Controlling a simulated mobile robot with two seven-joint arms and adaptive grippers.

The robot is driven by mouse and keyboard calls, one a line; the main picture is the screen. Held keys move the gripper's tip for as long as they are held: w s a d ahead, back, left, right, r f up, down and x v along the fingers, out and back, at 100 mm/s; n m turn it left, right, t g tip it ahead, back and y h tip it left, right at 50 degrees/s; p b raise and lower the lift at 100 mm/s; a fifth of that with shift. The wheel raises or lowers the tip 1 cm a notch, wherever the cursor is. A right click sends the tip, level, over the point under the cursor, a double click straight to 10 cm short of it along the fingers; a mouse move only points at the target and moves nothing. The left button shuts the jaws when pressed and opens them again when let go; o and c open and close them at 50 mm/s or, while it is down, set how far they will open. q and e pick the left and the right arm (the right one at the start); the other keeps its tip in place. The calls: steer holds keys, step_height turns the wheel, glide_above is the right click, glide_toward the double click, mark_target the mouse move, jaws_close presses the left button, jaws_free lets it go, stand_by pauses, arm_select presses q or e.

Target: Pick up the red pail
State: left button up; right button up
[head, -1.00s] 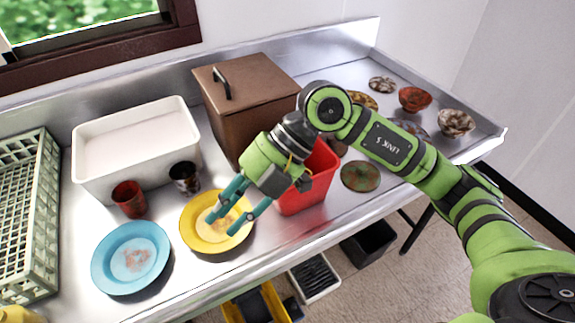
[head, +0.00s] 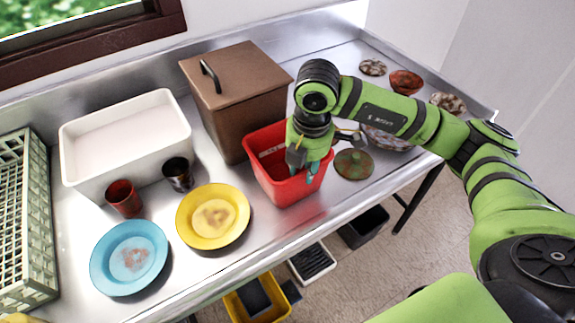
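The red pail (head: 262,150) stands upright on the metal counter, in front of the brown lidded box. My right gripper (head: 305,170) points down over the right part of the pail. Its teal fingertips overlap the pail's right side in the picture. The gripper hides part of the pail's rim, and I cannot tell whether the fingers straddle the wall or touch it, or how far apart they are. My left gripper is not in view.
The brown box (head: 245,85) stands close behind the pail. A yellow plate (head: 232,235) and blue plate (head: 105,265) lie to the left, with two cups and a white tub (head: 150,150) behind. A greenish-brown plate (head: 354,164) and bowls lie right. The counter's front edge is close.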

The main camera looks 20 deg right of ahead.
mark_target(303, 187)
steer(key=f+p, duration=0.1)
steer(key=f, duration=0.2)
steer(key=shift+s+f+p, duration=0.2)
steer(key=shift+f+p, duration=0.15)
steer(key=shift+w+f, duration=0.1)
steer(key=shift+f, duration=0.4)
jaws_close()
steer(key=shift+r, duration=0.1)
